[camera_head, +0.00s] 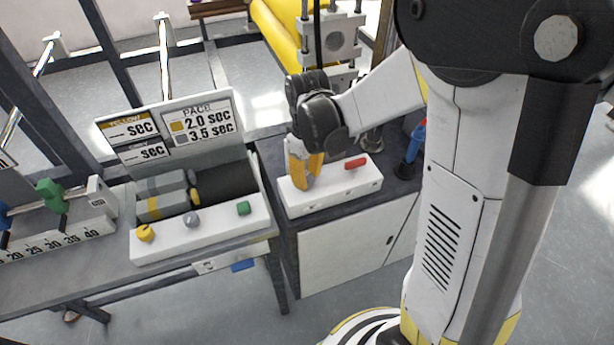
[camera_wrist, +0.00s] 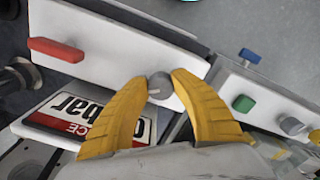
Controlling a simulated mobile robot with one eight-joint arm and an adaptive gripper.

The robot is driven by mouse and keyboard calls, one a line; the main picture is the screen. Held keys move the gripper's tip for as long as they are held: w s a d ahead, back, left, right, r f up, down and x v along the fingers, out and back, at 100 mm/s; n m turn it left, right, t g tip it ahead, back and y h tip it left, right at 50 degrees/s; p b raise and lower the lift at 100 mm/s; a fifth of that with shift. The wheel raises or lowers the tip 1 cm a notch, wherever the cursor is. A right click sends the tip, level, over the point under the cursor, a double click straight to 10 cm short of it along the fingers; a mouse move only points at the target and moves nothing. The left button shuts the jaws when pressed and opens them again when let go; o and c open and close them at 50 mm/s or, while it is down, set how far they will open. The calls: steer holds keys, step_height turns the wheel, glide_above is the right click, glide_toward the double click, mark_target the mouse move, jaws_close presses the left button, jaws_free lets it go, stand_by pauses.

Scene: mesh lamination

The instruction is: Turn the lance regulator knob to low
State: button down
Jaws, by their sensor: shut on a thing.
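The lance regulator knob (camera_wrist: 160,87) is a small round grey knob on a white box (camera_wrist: 110,40), seen in the wrist view. The same white box (camera_head: 335,197) stands on a cabinet right of centre in the head view. My gripper (camera_head: 303,184) points down at the box's left part and hides the knob there. In the wrist view my gripper's yellow fingers (camera_wrist: 160,77) are closed on the knob's two sides. A sign reading "bar" (camera_wrist: 72,112) lies beside the box, partly covered by a finger. The knob's setting cannot be read.
A red lever (camera_head: 356,163) sits on the same box, right of my gripper. To the left, a white panel (camera_head: 170,245) carries a yellow knob (camera_head: 145,232), a grey knob (camera_head: 191,220) and a green button (camera_head: 243,208). A pace sign (camera_head: 203,122) stands behind it.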

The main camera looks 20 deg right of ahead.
mark_target(308, 176)
steer(key=n, duration=0.5)
steer(key=shift+n, duration=0.3)
steer(key=n, duration=0.5)
steer(key=shift+w+d+n, duration=0.1)
steer(key=shift+w+n, duration=0.05)
steer(key=shift+n, duration=0.15)
steer(key=c, duration=1.1)
jaws_free()
steer(key=shift+o, duration=0.2)
steer(key=shift+r, duration=0.1)
step_height(308, 176, up, 12)
